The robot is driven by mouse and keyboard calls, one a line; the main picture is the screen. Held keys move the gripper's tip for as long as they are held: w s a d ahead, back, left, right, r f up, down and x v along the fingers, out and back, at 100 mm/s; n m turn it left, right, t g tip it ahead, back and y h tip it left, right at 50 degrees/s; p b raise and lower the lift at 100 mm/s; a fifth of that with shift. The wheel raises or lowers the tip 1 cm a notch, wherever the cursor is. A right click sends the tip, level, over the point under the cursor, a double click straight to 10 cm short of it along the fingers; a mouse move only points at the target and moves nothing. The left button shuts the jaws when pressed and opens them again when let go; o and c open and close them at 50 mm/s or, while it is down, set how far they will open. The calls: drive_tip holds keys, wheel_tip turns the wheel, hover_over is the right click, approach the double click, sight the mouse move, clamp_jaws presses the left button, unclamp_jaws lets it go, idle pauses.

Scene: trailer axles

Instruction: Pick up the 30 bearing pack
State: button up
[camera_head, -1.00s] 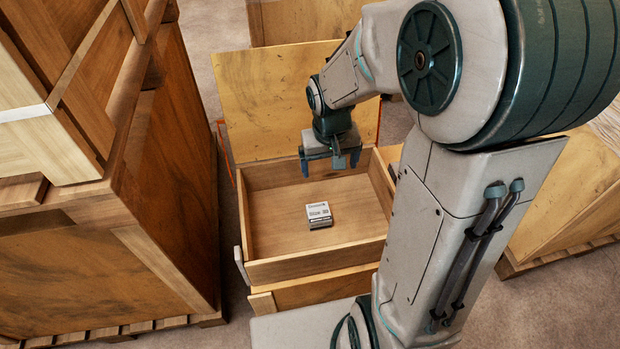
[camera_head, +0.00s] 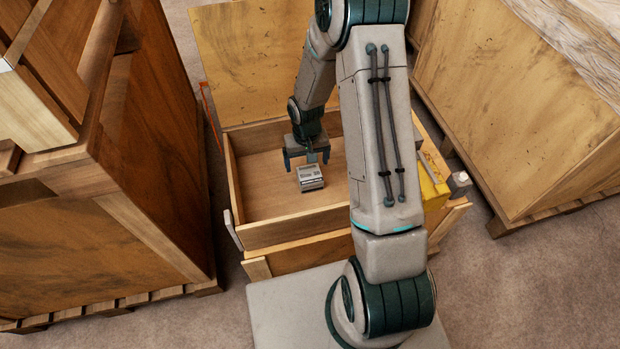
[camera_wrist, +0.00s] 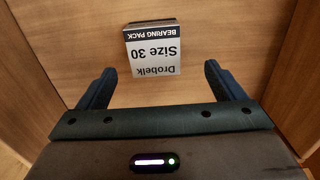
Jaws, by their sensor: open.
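The bearing pack (camera_head: 310,177) is a small box with a white and dark label, lying on the floor of an open wooden drawer (camera_head: 292,232). In the wrist view the pack (camera_wrist: 152,50) reads "Drobelk Size 30 BEARING PACK", upside down. My gripper (camera_head: 307,163) is inside the drawer area, just above and behind the pack in the head view. In the wrist view my gripper (camera_wrist: 165,85) has its two fingers spread wide, with nothing between them. The pack lies ahead of the fingertips, roughly centred between them. I cannot tell the exact height gap.
A large wooden crate (camera_head: 140,190) stands at the left, and another crate (camera_head: 530,100) at the right. A yellow object (camera_head: 434,190) sits right of the drawer, partly hidden by my arm. The drawer floor left of the pack is bare.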

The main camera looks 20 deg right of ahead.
sight(310, 174)
wheel_tip(310, 174, down, 3)
drive_tip(key=shift+r, duration=0.2)
drive_tip(key=shift+s+d+f, duration=0.1)
drive_tip(key=shift+d+f, duration=0.1)
drive_tip(key=shift+f, duration=1.1)
drive_tip(key=shift+s+d+f, duration=0.1)
drive_tip(key=shift+d+f, duration=0.1)
drive_tip(key=shift+f, duration=1.1)
drive_tip(key=c, duration=1.3)
